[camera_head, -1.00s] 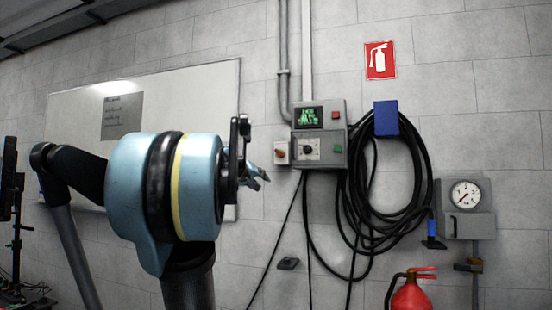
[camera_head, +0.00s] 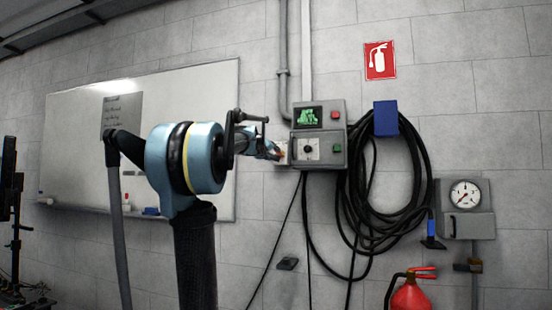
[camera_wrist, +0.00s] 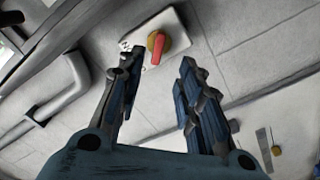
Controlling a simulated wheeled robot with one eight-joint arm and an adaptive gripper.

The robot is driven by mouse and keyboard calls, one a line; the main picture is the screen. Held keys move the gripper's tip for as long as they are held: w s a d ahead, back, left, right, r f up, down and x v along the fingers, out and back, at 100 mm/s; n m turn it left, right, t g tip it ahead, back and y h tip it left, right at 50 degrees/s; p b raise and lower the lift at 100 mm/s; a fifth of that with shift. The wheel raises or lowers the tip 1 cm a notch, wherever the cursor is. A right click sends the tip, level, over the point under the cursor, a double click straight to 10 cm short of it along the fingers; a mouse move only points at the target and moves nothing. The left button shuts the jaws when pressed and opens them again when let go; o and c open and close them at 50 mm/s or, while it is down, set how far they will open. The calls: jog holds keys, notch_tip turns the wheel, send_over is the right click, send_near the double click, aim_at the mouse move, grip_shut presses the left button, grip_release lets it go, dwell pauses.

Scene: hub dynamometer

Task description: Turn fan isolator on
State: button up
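The fan isolator is a small white box (camera_wrist: 175,25) on the wall with a red handle (camera_wrist: 159,46) on a yellow round base. In the head view the isolator (camera_head: 284,158) sits just left of the grey control box, partly hidden by my gripper. My gripper (camera_wrist: 161,58) is open and empty, its two fingers apart. In the wrist view the red handle shows beyond the fingertips, between them and closer to the left one. In the head view my gripper (camera_head: 273,151) is right at the isolator; I cannot tell whether it touches.
The grey control box (camera_head: 332,158) has a green-lit screen, a dial and red and green buttons. Black cable coils (camera_head: 348,215) hang from a blue holder (camera_head: 386,119). A gauge box (camera_head: 483,225) and red extinguisher (camera_head: 411,297) are at right. A whiteboard (camera_head: 70,150) is behind my arm.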

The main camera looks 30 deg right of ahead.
aim_at(279, 154)
jog(key=x, duration=1)
jog(key=shift+w+d, duration=0.2)
jog(key=shift+d, duration=0.1)
jog(key=shift+c, duration=0.3)
grip_shut()
jog(key=shift+a, duration=0.1)
